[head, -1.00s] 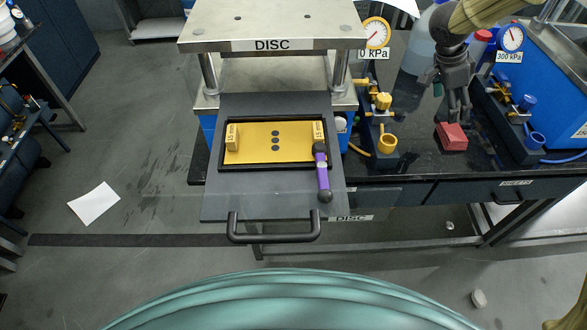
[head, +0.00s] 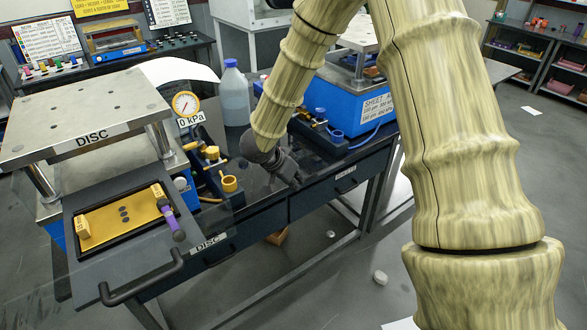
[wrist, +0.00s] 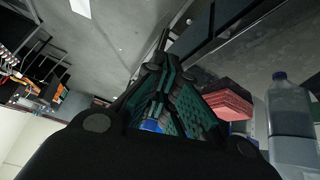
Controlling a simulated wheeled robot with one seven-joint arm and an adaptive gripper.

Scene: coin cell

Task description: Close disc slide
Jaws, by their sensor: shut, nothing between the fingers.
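The disc slide (head: 88,252) is a dark flat drawer that sticks out from the DISC press (head: 85,110) in the head view. Its black bar handle (head: 145,282) is at the front edge. My gripper (head: 292,180) is to the right of the slide, over the table's front part, well apart from the handle. In the wrist view its fingers (wrist: 165,95) are together and empty.
A purple-handled tool (head: 170,218) lies at the slide's right side. A gauge (head: 185,104), a yellow cup (head: 229,184) and a clear bottle (head: 234,97) stand between press and gripper. A red block (wrist: 228,102) shows in the wrist view. Floor in front of the slide is clear.

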